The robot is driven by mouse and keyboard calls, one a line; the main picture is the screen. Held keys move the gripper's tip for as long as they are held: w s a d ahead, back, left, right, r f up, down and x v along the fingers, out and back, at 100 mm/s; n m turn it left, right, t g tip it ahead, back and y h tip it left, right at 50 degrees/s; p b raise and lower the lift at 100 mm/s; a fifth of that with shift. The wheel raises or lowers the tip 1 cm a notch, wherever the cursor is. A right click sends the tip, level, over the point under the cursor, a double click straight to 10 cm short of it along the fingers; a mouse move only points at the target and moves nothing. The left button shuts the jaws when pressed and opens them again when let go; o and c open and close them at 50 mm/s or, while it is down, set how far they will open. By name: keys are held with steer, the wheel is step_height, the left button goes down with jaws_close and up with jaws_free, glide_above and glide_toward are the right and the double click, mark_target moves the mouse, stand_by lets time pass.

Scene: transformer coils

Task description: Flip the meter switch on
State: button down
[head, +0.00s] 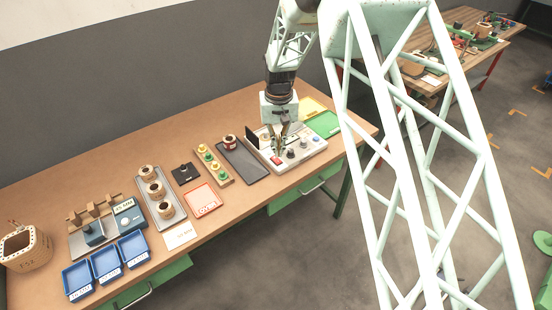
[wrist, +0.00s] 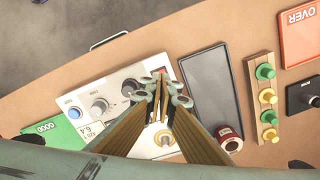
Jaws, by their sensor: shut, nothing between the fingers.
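The meter (head: 312,140) is a white panel with several dark and grey knobs and a blue button, near the right end of the bench. A small red part (head: 276,160), seemingly its switch, is at the panel's front left corner. The meter also shows in the wrist view (wrist: 92,90), where a bit of red (wrist: 162,71) shows just past my fingertips. My gripper (head: 279,151) points down over the panel's left part, shut and empty. In the wrist view its fingertips (wrist: 164,92) hide part of the panel. I cannot tell the switch's position or whether my fingers touch it.
A dark grey tray (head: 248,165) lies just left of the meter with a red-topped coil (head: 230,141) at its back. A green bin (head: 323,124) is behind to the right. A strip of yellow and green buttons (wrist: 265,97) stands past the tray.

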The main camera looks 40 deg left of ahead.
mark_target(278, 161)
steer(key=shift+r+p, duration=0.5)
steer(key=shift+r, duration=1.05)
